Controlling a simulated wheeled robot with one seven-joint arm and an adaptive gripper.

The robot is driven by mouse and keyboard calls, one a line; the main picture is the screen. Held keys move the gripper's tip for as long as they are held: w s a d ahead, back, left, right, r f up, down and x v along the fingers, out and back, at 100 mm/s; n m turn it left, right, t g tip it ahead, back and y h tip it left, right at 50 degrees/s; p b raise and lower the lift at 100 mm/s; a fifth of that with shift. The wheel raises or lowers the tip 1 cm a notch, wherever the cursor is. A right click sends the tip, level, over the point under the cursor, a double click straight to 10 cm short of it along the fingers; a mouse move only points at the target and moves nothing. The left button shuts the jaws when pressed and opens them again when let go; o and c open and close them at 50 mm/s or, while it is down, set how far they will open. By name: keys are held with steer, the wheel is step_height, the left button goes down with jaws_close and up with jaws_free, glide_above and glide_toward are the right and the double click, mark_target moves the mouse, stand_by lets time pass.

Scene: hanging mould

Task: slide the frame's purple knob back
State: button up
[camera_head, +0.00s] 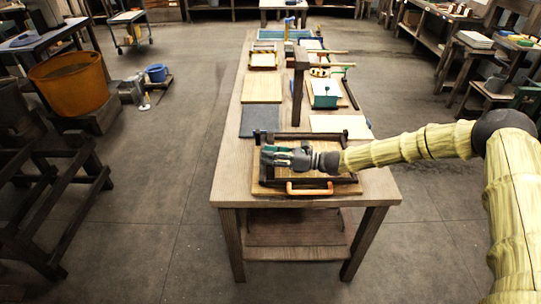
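The dark frame (348,179) lies on a brown board at the near end of the long wooden table. It has an orange handle (310,188) on its near side. My gripper (272,156) reaches in from the right, low over the frame, with its fingers pointing left near the frame's left side. I cannot make out a purple knob; my gripper and wrist cover part of the frame. Whether the gripper touches the frame, and whether its fingers are open or shut, cannot be told at this size.
Behind the frame on the table (228,187) lie a dark mat (260,121), a pale board (262,88) and a white sheet (341,126). A dark post with an arm (298,85) and a teal container (325,93) stand farther back. The table's near edge is mostly bare.

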jaws_close()
steer(key=d+b, duration=0.4)
steer(key=d, duration=0.9)
steer(key=shift+d, duration=0.25)
steer(key=o, duration=0.7)
jaws_free()
steer(key=shift+o, duration=0.2)
step_height(320, 180, up, 10)
